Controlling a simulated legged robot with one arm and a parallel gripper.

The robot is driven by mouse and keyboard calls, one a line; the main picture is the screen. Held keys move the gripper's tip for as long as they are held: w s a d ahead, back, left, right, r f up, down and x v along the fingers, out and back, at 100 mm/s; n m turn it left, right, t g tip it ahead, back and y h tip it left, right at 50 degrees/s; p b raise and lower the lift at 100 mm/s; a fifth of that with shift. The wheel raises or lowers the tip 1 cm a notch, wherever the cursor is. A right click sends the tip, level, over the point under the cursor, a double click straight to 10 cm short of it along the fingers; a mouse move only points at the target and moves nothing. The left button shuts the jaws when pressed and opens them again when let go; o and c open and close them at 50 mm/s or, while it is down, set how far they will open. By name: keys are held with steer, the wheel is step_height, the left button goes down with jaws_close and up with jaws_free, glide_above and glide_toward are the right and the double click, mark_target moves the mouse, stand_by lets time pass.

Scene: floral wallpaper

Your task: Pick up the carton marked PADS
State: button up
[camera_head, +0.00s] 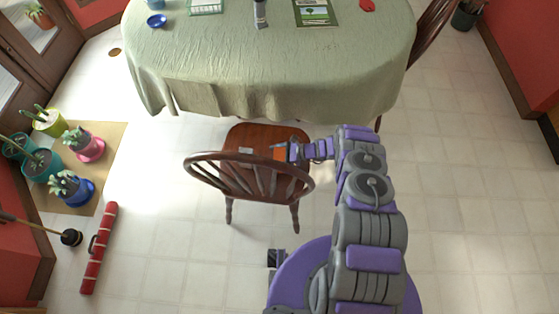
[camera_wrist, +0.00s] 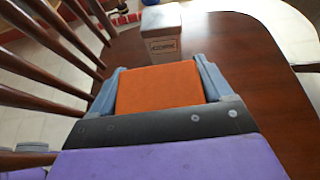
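My gripper (camera_head: 283,152) is low over the seat of the wooden chair (camera_head: 250,137). In the wrist view its blue-grey fingers (camera_wrist: 158,72) are wide apart, one on each side of an orange carton (camera_wrist: 160,88). The carton fills the space between them with no clear gap, but I cannot tell whether they press on it. No lettering shows on its visible face. A second, pale carton (camera_wrist: 162,36) with a dark label stands on the seat just beyond; I cannot read the label surely. It also shows in the head view (camera_head: 245,150), left of the orange one.
The chair's spindled back (camera_head: 250,172) rises beside my gripper. A table with a green cloth (camera_head: 270,70) stands behind the chair. Potted plants (camera_head: 72,187) and a red roll (camera_head: 99,247) lie to the left. The tiled floor at right is clear.

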steer(key=c, duration=0.3)
steer(key=shift+d, duration=0.2)
steer(key=shift+c, duration=1.4)
steer(key=shift+r, duration=0.15)
